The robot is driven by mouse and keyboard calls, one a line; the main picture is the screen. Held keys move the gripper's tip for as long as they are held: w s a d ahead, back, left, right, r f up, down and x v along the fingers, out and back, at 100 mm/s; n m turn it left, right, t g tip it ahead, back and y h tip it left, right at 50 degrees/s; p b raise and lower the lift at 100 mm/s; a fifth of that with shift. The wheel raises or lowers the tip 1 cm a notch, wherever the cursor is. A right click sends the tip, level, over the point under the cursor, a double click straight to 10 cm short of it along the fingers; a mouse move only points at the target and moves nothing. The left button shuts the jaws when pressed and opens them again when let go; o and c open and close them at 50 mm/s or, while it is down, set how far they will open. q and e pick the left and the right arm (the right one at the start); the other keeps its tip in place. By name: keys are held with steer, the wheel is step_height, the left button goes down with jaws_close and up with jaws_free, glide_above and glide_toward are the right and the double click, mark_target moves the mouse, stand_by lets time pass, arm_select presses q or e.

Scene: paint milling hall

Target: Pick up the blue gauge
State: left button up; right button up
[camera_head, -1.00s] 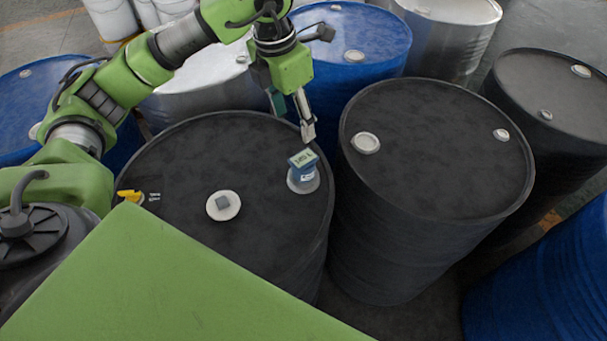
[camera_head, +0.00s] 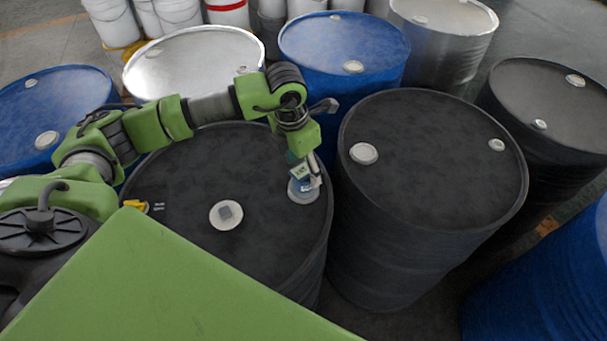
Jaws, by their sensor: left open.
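The blue gauge (camera_head: 302,185) is a small block with a pale display face. It sits on a round light cap near the right edge of a black drum top (camera_head: 190,190). My left gripper (camera_head: 312,180) points down right at the gauge, with its fingers close around or beside it. The fingers partly cover the gauge, and I cannot tell whether they touch it. The left gripper is open. My right gripper does not show.
Another black drum (camera_head: 435,150) stands close at the right. Blue drums (camera_head: 345,45) and a silver drum (camera_head: 190,60) stand behind.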

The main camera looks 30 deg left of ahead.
arm_select(q)
steer(key=shift+w+f, duration=0.2)
steer(key=shift+f, duration=0.8)
steer(key=shift+c, duration=0.3)
steer(key=shift+r, duration=0.1)
steer(key=c, duration=1.5)
steer(key=shift+o, duration=0.2)
